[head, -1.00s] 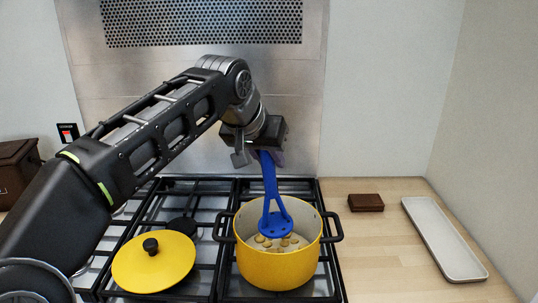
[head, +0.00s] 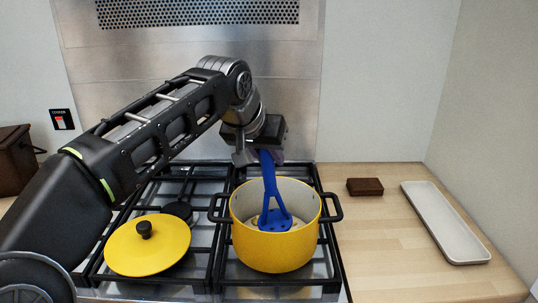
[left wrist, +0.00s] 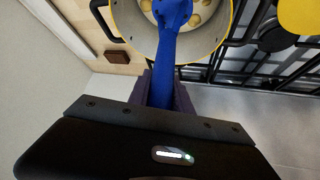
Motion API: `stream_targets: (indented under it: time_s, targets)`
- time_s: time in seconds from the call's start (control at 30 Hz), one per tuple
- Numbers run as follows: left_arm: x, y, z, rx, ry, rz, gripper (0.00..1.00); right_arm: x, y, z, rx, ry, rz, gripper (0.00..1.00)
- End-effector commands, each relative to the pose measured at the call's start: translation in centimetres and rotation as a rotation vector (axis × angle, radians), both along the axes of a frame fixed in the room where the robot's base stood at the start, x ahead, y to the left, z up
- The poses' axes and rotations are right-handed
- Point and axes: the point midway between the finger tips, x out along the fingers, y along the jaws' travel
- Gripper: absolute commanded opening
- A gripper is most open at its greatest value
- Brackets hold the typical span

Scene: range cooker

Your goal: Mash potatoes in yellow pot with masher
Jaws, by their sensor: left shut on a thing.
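The yellow pot (head: 275,247) stands on the cooker grate with its lid off. My left gripper (head: 265,152) is above the pot's far side, shut on the handle of the blue masher (head: 270,185). The masher's head is down inside the pot, below the rim. In the left wrist view the blue handle (left wrist: 163,75) runs from between the fingers (left wrist: 160,92) into the pot (left wrist: 228,15). Several potatoes (left wrist: 200,12) lie on the pot's floor around the masher head; in the head view they are mostly hidden. My right gripper is not in view.
The yellow lid (head: 147,246) lies on the grate left of the pot. A brown block (head: 365,186) and a long pale tray (head: 445,222) are on the wooden counter at the right. A brown box (head: 18,162) is at the far left.

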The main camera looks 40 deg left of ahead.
Motion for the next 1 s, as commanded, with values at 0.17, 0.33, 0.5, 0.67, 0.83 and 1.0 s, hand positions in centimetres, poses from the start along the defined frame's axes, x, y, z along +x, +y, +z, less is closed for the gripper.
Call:
stream_targets:
  time_s: [0.17, 0.33, 0.5, 0.67, 0.83, 1.0]
  targets:
    - [-0.1, 0.0, -0.6, 0.0, -0.001, 0.0, 0.0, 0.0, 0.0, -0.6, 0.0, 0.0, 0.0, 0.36]
    - [-0.1, 0.0, -0.4, 0.0, -0.001, 0.0, 0.0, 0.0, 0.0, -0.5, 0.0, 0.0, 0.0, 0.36]
    - [-0.1, 0.0, -0.6, 0.001, -0.002, 0.0, 0.0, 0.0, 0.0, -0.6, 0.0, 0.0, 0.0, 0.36]
    - [-0.1, 0.0, -1.2, 0.0, -0.001, 0.0, 0.0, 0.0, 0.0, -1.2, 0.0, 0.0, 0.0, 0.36]
    - [-0.1, 0.0, -2.1, 0.0, -0.001, 0.0, 0.0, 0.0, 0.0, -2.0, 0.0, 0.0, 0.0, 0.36]
    - [-0.1, 0.0, -3.0, 0.0, -0.001, 0.0, 0.0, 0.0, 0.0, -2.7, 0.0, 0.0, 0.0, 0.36]
